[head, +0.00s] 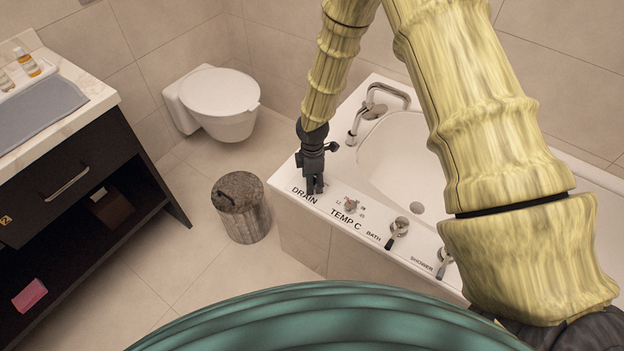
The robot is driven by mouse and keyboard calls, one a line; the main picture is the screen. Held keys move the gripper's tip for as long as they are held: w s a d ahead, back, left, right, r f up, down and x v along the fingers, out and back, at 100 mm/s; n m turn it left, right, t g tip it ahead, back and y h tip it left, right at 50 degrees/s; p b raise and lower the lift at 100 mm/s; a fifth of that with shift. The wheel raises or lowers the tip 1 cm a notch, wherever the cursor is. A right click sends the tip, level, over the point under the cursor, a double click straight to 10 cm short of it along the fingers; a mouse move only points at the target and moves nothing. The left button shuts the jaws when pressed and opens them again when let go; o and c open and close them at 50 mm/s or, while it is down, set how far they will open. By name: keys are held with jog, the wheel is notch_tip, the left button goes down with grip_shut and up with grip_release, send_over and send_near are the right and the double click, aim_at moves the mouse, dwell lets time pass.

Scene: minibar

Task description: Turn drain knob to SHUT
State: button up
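The white bathtub (285,186) has a control ledge along its near side with a printed DRAIN label (303,196). My dark gripper (315,190) points down right over this label at the ledge's left end. The drain knob itself cannot be made out; the gripper covers the spot around the label. The two fingers look close together, but the view is too small to tell whether they hold the knob, and the knob's setting does not show.
The temperature knob (351,206), bath lever (397,231) and shower lever (444,261) line the ledge to the right. A faucet (376,108) stands behind my gripper. A bin (241,207), toilet (219,97) and dark vanity (77,175) are to the left, with open floor between.

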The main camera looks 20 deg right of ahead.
notch_tip(320, 180, up, 12)
dwell(0.9)
dwell(0.4)
